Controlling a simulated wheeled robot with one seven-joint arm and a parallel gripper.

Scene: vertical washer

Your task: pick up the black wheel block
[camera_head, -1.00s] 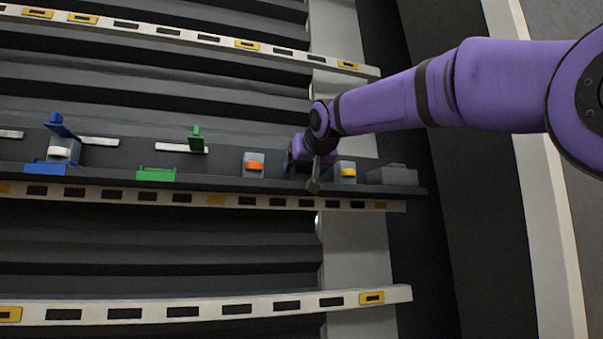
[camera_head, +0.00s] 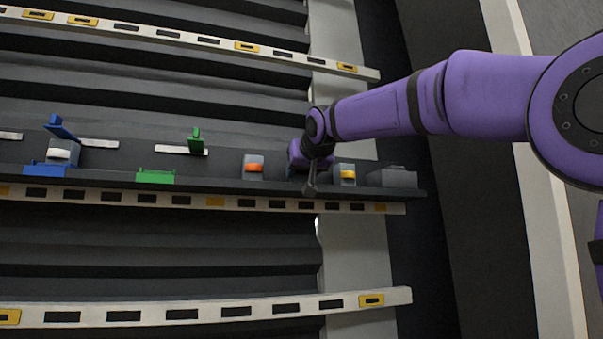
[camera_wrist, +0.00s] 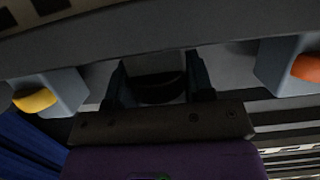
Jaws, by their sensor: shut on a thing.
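The black wheel block shows in the wrist view as a grey block with a black wheel (camera_wrist: 160,90), between the two dark fingers of my gripper (camera_wrist: 158,76). The fingers are shut on the block's sides. In the head view my gripper (camera_head: 309,172) is down at the dark shelf (camera_head: 222,176), between the orange wheel block (camera_head: 253,167) and the yellow wheel block (camera_head: 345,174). There my wrist hides the black wheel block. I cannot tell whether the block is clear of the shelf.
The yellow (camera_wrist: 36,100) and orange (camera_wrist: 304,68) wheel blocks flank the fingers closely in the wrist view. A green fixture (camera_head: 156,176) and a blue fixture (camera_head: 45,170) holding a white wheel block (camera_head: 62,152) stand further left. A dark grey block (camera_head: 391,176) is at the shelf's right end.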

